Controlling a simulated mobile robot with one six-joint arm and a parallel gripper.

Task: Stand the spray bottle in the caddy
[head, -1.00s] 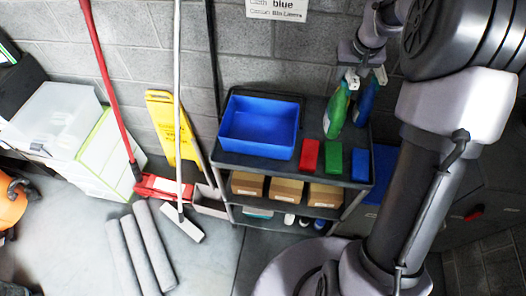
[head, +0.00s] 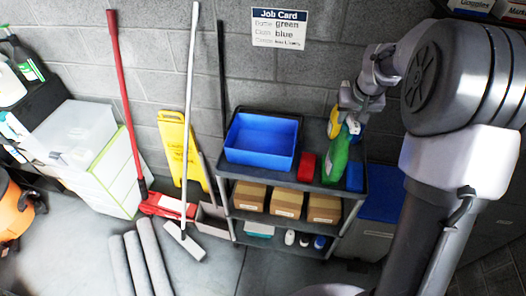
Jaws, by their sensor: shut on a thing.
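The green spray bottle (head: 336,158) is in my gripper (head: 352,124) over the right end of the cart's top shelf. It leans slightly, with its top to the right. I cannot tell whether its base touches the shelf. The open blue caddy (head: 262,162) stands on the left part of that shelf and looks empty. The bottle is to its right, apart from it. My gripper is shut on the bottle's top, and its fingertips are hard to make out.
A red pad (head: 307,167) and a blue pad (head: 355,176) lie either side of the bottle. A yellow object (head: 333,123) shows behind it. The cart (head: 235,187) holds boxes below. Mop poles (head: 188,110) and a yellow sign (head: 180,150) stand left.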

